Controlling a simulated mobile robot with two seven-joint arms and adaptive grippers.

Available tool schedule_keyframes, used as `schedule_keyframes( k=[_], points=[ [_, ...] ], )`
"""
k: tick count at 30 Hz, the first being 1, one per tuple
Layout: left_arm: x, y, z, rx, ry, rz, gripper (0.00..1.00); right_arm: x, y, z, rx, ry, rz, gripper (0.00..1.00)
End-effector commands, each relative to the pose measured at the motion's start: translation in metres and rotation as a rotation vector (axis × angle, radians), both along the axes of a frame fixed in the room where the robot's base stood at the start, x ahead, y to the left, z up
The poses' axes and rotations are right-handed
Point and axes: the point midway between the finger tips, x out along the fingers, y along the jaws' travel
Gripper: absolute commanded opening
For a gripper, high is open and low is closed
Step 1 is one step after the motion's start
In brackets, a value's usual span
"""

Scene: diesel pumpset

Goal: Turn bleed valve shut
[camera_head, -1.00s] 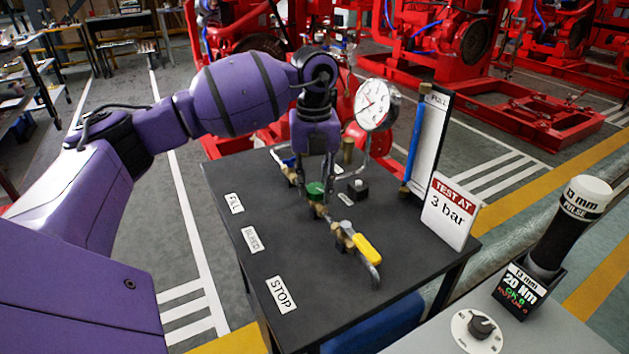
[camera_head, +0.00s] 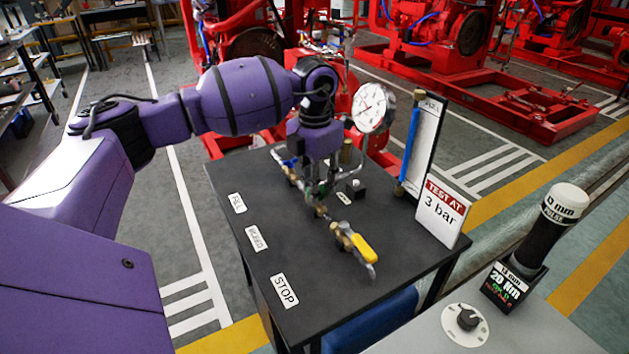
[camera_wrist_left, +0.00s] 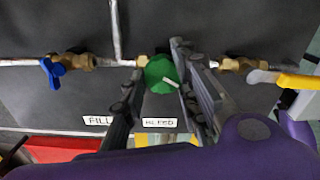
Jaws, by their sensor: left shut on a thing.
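The bleed valve's green round knob (camera_wrist_left: 160,74), with a pale mark on top, shows in the left wrist view behind the BLEED label (camera_wrist_left: 159,123). My left gripper (camera_head: 321,186) reaches down onto the valve line from above. Its two fingers (camera_wrist_left: 160,88) stand on either side of the knob and are shut on it. The valve sits in a pipe line on a black table (camera_head: 370,305), between a blue-handled valve (camera_wrist_left: 54,70) and a yellow-handled valve (camera_head: 363,248). My right gripper is not in view.
A pressure gauge (camera_head: 370,108) stands close to the right of my left wrist. A dark cylindrical tool (camera_head: 540,232) stands at the right.

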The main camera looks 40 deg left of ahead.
Motion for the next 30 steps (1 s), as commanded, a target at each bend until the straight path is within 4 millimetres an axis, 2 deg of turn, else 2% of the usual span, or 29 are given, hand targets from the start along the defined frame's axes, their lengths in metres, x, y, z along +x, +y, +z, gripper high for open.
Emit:
schedule_keyframes(
  k=[1,21,30],
  points=[
    [0.0,0.007,0.003,0.015,0.002,-0.032,0.02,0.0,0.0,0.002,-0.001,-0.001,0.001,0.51],
    [0.006,0.005,0.004,0.013,-0.003,-0.662,0.02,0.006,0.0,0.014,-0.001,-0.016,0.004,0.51],
    [0.008,0.003,0.005,0.012,-0.005,-0.888,0.02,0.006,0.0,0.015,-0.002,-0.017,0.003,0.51]
  ],
)
